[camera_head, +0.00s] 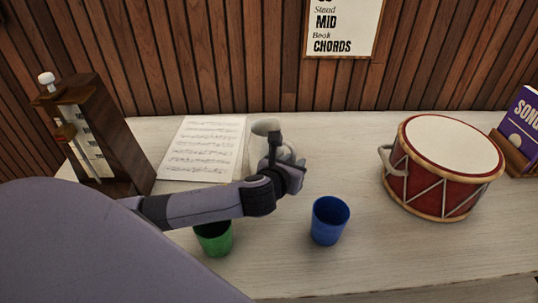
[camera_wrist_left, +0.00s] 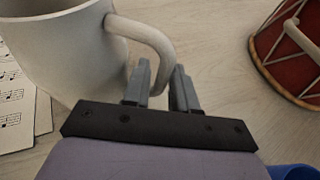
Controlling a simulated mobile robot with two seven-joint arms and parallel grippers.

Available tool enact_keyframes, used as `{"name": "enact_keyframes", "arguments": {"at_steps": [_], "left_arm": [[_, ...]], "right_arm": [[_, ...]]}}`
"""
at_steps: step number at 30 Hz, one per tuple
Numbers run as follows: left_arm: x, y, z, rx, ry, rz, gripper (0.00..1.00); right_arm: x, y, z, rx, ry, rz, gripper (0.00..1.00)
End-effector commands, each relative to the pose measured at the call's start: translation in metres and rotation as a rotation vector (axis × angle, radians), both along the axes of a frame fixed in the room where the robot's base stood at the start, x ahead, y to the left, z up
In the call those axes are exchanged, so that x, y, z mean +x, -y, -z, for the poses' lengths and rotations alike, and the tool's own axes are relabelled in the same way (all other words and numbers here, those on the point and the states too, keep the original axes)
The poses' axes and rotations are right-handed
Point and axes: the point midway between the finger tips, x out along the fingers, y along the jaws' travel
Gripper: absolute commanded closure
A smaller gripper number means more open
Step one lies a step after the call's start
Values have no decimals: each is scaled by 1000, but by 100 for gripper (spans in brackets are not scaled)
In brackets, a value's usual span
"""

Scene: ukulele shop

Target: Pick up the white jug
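The white jug (camera_wrist_left: 60,55) fills the upper left of the left wrist view, upright on the table, with its handle (camera_wrist_left: 152,36) towards my gripper. My right gripper is in neither view.
A red drum (camera_head: 437,180) stands to the right. Sheet music (camera_head: 203,150) and a metronome (camera_head: 121,140) are to the left.

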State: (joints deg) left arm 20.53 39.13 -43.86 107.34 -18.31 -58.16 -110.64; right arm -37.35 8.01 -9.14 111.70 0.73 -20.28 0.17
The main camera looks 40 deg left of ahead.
Motion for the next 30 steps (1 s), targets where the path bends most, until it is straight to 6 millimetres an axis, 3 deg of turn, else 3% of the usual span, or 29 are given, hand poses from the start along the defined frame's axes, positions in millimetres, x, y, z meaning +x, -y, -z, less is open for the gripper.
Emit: {"name": "enact_keyframes", "arguments": {"at_steps": [5, 7, 8, 30], "left_arm": [[0, 0, 0, 0, 0, 0, 73], [0, 0, 0, 0, 0, 0, 96], [0, 0, 0, 0, 0, 0, 100], [0, 0, 0, -1, -1, 0, 100]], "right_arm": [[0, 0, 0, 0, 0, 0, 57], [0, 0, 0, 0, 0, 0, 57], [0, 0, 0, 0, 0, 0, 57], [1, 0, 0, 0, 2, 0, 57]]}}
